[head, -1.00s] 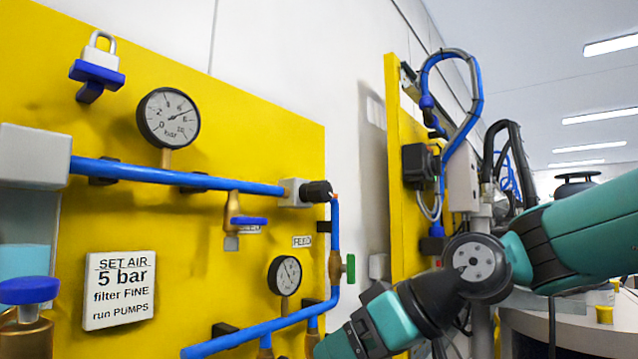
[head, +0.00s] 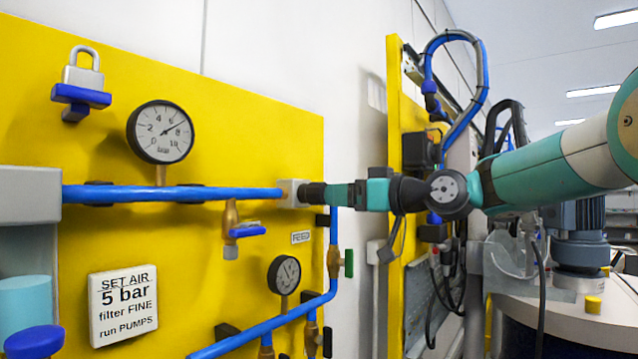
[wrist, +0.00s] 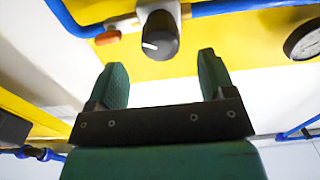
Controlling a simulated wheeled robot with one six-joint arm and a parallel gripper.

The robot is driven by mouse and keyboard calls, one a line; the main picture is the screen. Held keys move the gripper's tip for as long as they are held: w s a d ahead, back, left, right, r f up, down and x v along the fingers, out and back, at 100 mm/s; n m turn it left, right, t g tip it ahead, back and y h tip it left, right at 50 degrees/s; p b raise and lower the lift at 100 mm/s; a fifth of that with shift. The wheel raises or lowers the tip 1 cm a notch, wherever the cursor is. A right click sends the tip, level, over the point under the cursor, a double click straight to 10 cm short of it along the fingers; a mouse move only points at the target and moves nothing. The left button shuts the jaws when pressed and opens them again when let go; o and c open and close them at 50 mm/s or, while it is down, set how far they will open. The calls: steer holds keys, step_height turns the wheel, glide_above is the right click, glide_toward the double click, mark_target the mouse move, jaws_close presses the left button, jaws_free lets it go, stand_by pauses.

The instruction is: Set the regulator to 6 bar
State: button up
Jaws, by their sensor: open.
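The regulator is a black knob (head: 312,193) on a grey block (head: 291,193) at the right end of the upper blue pipe. In the wrist view the knob (wrist: 160,38) shows a white mark at its left side. My gripper (head: 334,195) is level with the knob, close to its right in the head view. In the wrist view my gripper (wrist: 162,70) is open, with the knob just ahead, centred between the fingers; contact cannot be told. The upper gauge (head: 160,132) has its needle pointing up and right, around 6 to 8; the exact value is unclear.
A card (head: 123,305) reads "SET AIR 5 bar". A blue-handled valve (head: 246,231) hangs below the pipe, and a green-handled valve (head: 348,263) sits below the knob. A lower gauge (head: 284,275) and a padlock (head: 82,75) are on the yellow board (head: 200,285).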

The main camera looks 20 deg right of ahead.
mark_target(319, 195)
steer(key=p+x, duration=0.2)
steer(key=x, duration=0.4)
steer(key=shift+w+a, duration=0.2)
steer(key=c, duration=0.9)
